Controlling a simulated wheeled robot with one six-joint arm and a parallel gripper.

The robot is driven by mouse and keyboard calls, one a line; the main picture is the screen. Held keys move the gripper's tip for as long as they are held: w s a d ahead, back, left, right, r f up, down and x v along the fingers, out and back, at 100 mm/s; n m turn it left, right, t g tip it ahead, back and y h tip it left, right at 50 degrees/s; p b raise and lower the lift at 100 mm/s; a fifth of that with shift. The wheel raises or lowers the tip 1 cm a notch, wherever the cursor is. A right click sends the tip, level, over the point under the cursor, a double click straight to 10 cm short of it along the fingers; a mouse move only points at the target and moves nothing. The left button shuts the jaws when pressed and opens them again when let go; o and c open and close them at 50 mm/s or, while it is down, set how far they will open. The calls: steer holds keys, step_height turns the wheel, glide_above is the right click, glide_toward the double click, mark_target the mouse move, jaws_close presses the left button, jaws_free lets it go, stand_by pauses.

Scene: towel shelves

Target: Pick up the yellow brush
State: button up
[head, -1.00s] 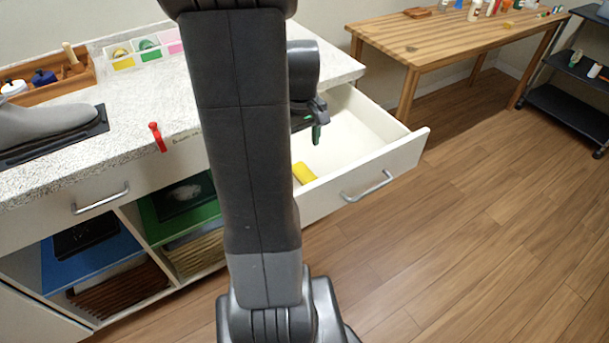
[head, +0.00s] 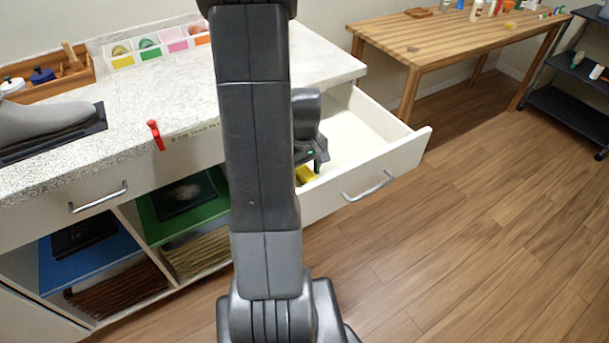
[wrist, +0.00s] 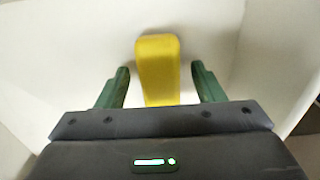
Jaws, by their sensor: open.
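The yellow brush (wrist: 158,68) lies in the open white drawer (head: 352,145). In the wrist view its near end is hidden behind my gripper's body. In the head view only a small yellow part (head: 306,174) shows, below my gripper and beside my arm. My gripper (wrist: 161,76) is open, with one green finger on each side of the brush and a gap on both sides. In the head view my gripper (head: 317,163) is inside the drawer, partly hidden by my arm. Its fingers are not seen touching the brush.
The drawer walls and front panel (head: 374,178) surround my gripper. A speckled counter (head: 200,100) with a red clip (head: 156,135) is to the left. A wooden table (head: 450,40) stands at the back right. The floor in front is clear.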

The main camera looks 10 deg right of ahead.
steer(key=shift+f, duration=0.25)
stand_by(0.4)
steer(key=c, duration=1.1)
